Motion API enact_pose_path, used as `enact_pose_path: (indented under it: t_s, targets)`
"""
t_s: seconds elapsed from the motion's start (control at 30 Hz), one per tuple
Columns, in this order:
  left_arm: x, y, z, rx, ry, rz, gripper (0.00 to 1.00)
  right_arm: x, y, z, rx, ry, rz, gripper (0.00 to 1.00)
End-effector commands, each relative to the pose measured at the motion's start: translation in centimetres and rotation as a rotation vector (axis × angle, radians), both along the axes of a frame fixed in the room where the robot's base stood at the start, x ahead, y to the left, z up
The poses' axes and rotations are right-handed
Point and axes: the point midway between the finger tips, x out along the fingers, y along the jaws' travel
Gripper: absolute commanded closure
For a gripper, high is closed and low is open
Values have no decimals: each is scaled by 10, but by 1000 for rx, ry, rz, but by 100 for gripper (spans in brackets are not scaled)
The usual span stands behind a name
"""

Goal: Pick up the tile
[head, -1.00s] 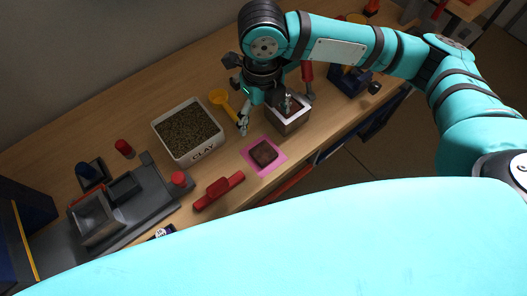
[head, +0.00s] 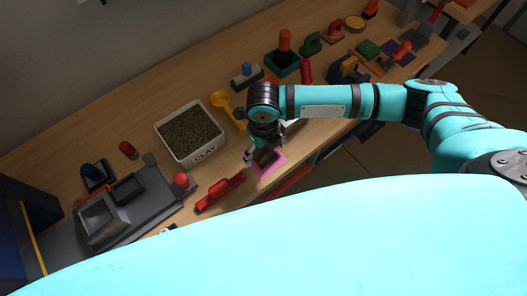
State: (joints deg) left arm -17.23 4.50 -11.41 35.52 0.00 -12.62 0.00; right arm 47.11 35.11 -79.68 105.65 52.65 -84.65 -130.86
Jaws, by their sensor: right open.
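The tile is a dark brown slab (head: 266,157) on a pink mat (head: 268,169) near the front edge of the wooden bench in the head view. My right gripper (head: 263,154) is open directly above it. The gripper partly covers the tile, and I cannot tell whether the fingers touch it. My left gripper is out of view.
A white CLAY bin (head: 191,134) full of brown grains stands left of the mat, with a yellow scoop (head: 228,109) behind. A red tool (head: 220,192) lies left of the mat. A grey machine (head: 135,200) stands farther left. Several tools stand at the back right.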

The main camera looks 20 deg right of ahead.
Motion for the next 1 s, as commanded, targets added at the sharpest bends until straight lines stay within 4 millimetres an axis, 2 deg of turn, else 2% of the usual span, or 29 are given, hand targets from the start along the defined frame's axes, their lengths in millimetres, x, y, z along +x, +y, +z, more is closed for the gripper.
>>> enact_pose_path:
  t_s: [0.13, 0.4, 0.87, 0.9, 1.0]
  targets:
    - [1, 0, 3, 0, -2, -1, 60, 0, 0, -16, 0, 1, 1, 15]
    - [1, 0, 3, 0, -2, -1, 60, 0, 0, -19, 0, -2, 1, 15]
    - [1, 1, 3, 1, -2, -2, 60, 1, 0, -18, 0, -2, 1, 76]
    - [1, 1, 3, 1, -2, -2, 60, 1, 0, -18, 0, -2, 1, 79]
    - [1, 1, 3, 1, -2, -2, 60, 1, 0, -18, 0, -2, 1, 79]
